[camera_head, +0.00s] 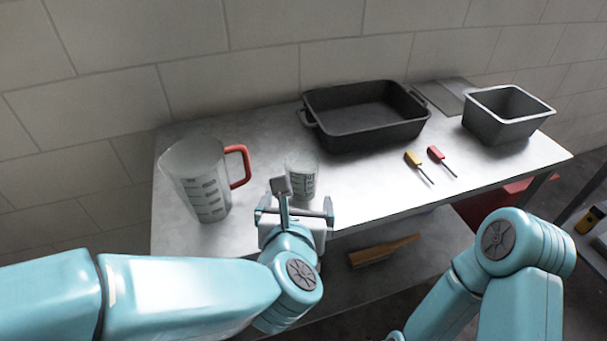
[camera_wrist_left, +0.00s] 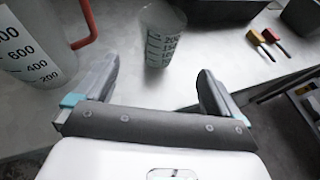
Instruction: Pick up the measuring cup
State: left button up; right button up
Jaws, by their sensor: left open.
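A large clear measuring jug (camera_head: 200,180) with a red handle stands upright on the metal table at the left. It also shows at the left of the left wrist view (camera_wrist_left: 32,45). A smaller clear measuring cup (camera_head: 304,180) with dark markings stands upright to its right. My left gripper (camera_head: 293,192) is open and empty at the table's front edge, and partly hides the small cup in the head view. In the left wrist view the small cup (camera_wrist_left: 160,38) stands just beyond the gap between the open fingers (camera_wrist_left: 157,78). My right gripper is out of view.
A black roasting pan (camera_head: 365,130) and a grey loaf tin (camera_head: 508,115) stand behind and to the right. A yellow-handled tool (camera_head: 413,159) and a red-handled tool (camera_head: 437,154) lie in front. A brush (camera_head: 383,251) lies on the lower shelf. The wall is close behind the table.

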aim_at(302, 183)
pick_arm(q)
jog(key=x, duration=1.3)
jog(key=shift+f+p, duration=0.15)
jog(key=shift+p, duration=0.15)
jog(key=shift+s, duration=0.1)
jog(key=shift+c, duration=0.3)
jog(key=c, duration=1)
